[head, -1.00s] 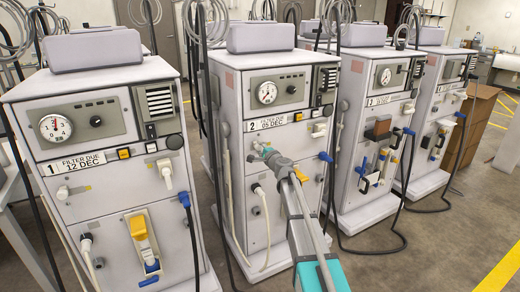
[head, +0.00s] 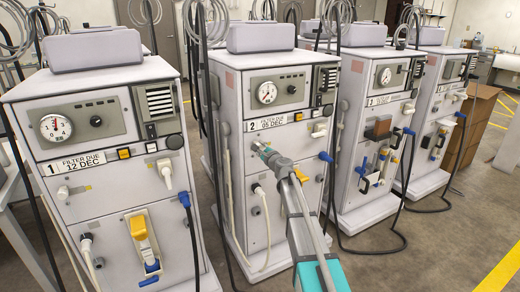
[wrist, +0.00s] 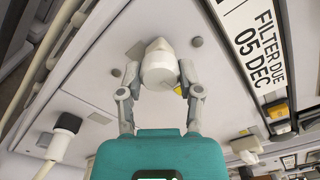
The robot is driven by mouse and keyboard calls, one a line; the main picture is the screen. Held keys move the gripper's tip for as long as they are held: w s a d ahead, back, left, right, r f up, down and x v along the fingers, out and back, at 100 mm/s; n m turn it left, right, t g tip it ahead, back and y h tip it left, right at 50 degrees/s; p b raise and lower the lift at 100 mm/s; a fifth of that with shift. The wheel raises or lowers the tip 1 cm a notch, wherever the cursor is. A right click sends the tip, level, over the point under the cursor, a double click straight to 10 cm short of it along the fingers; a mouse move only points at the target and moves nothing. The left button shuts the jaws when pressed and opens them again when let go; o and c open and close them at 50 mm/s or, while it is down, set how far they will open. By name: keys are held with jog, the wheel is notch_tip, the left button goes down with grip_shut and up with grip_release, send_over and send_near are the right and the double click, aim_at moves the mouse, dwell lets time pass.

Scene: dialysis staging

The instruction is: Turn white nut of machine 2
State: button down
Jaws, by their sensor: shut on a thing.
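Machine 2 (head: 232,170) is the second white cabinet from the left in the head view, with a "2" and "FILTER DUE 05 DEC" label. My gripper (head: 259,148) reaches its front panel just below that label. In the wrist view, the white nut (wrist: 158,64) is a rounded white fitting on the panel. My gripper (wrist: 159,78) has one finger on each side of it and is shut on it. In the head view my gripper hides most of the nut. How far the nut is turned cannot be told.
Machine 1 (head: 105,205) stands to the left and machine 3 (head: 365,150) to the right. A white connector with a hose (wrist: 66,124) is left of my gripper in the wrist view. A blue connector (head: 325,157) is on machine 2's right side.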

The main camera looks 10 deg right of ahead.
jog(key=shift+c, duration=1.3)
grip_release()
jog(key=v, duration=1.2)
